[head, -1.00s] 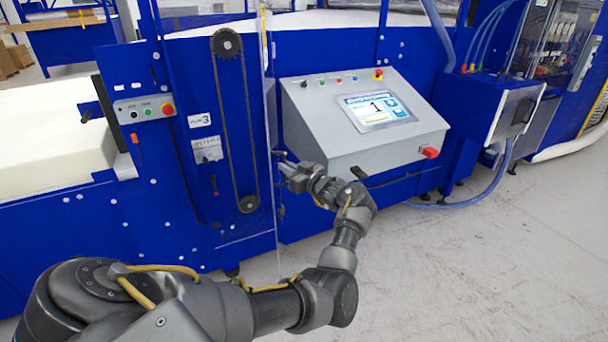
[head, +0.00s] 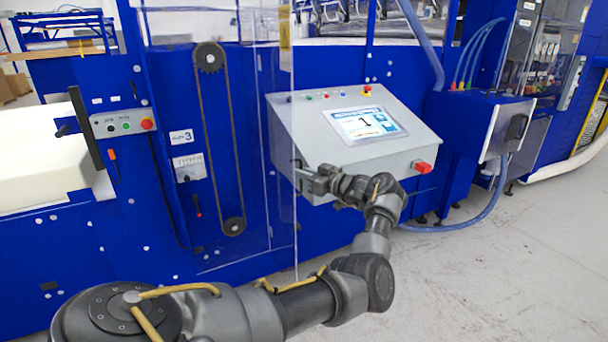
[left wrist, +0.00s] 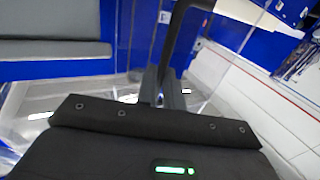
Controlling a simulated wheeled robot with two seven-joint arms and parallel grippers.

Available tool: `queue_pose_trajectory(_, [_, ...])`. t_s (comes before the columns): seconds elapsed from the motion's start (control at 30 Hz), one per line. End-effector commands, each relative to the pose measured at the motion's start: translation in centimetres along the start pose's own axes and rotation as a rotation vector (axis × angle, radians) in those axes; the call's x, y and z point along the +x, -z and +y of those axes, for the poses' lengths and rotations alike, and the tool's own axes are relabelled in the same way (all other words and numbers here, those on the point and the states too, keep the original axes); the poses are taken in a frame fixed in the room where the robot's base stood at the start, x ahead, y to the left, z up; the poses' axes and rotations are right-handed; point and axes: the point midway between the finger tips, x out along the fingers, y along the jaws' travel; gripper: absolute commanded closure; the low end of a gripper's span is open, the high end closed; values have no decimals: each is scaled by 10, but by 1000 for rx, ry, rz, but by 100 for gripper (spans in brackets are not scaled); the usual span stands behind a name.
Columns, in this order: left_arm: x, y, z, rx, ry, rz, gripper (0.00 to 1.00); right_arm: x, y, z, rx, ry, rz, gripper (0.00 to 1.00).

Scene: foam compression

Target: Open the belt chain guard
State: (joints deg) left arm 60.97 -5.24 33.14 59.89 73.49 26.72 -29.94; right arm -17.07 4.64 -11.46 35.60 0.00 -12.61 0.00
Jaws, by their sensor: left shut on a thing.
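The belt chain guard (head: 281,60) is a clear panel in front of the dark chain loop (head: 217,140) on the blue machine. Its right edge stands out from the machine face, so it looks partly swung open. My left gripper (head: 302,174) is at that edge, shut on the guard's handle, which is hard to make out in the head view. In the left wrist view a black bar, which looks like the handle (left wrist: 184,35), runs down to the dark fingers (left wrist: 162,88). My right gripper is not in view.
A grey control console (head: 350,130) with a screen and a red switch is close behind and right of my left gripper. A small button box (head: 124,123) and white foam block (head: 45,170) are at the left. Grey floor (head: 500,270) lies clear in front.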

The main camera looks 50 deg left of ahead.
Motion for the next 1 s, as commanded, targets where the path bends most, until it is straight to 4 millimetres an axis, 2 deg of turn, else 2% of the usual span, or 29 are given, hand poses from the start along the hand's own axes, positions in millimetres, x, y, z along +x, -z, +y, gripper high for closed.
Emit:
queue_pose_trajectory(0.17, [0, 4, 3, -7, -6, 4, 100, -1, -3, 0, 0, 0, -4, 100])
queue_pose_trajectory(0.2, [-1, 4, 3, -7, -6, 4, 89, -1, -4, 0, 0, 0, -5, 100])
queue_pose_trajectory(0.37, [-4, 2, 4, -4, -9, 2, 69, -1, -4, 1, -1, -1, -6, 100])
queue_pose_trajectory(0.63, [-7, 0, 5, -1, -11, 0, 69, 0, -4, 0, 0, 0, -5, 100])
queue_pose_trajectory(0.73, [-14, -1, 5, -2, -13, 0, 69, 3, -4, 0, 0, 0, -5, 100])
queue_pose_trajectory(1.0, [-65, -4, 7, -1, -16, -1, 69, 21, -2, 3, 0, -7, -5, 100])
